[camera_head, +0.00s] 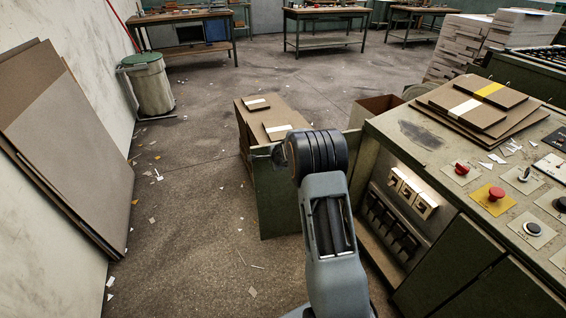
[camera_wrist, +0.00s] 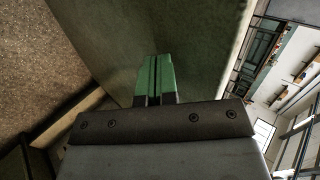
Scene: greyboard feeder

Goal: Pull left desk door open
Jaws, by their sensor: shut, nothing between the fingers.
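The left desk door (camera_head: 277,205) is a worn green panel standing swung out from the control desk (camera_head: 450,245), left of its lit compartment. In the wrist view the green panel (camera_wrist: 205,40) fills the middle, tilted. My gripper's green fingers (camera_wrist: 153,78) are shut together with nothing between them, pointing at the panel. I cannot tell whether they touch it. In the head view my arm covers the door's right part and hides most of my gripper. I cannot make out a handle in the wrist view.
The desk compartment holds white sockets (camera_head: 410,192) and black switches (camera_head: 388,226). Brown boards (camera_head: 470,112) lie on the desk top. A brown box (camera_head: 258,118) with boards stands behind the door. Greyboard sheets (camera_head: 70,150) lean on the left wall. Floor left of the door is clear except scraps.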

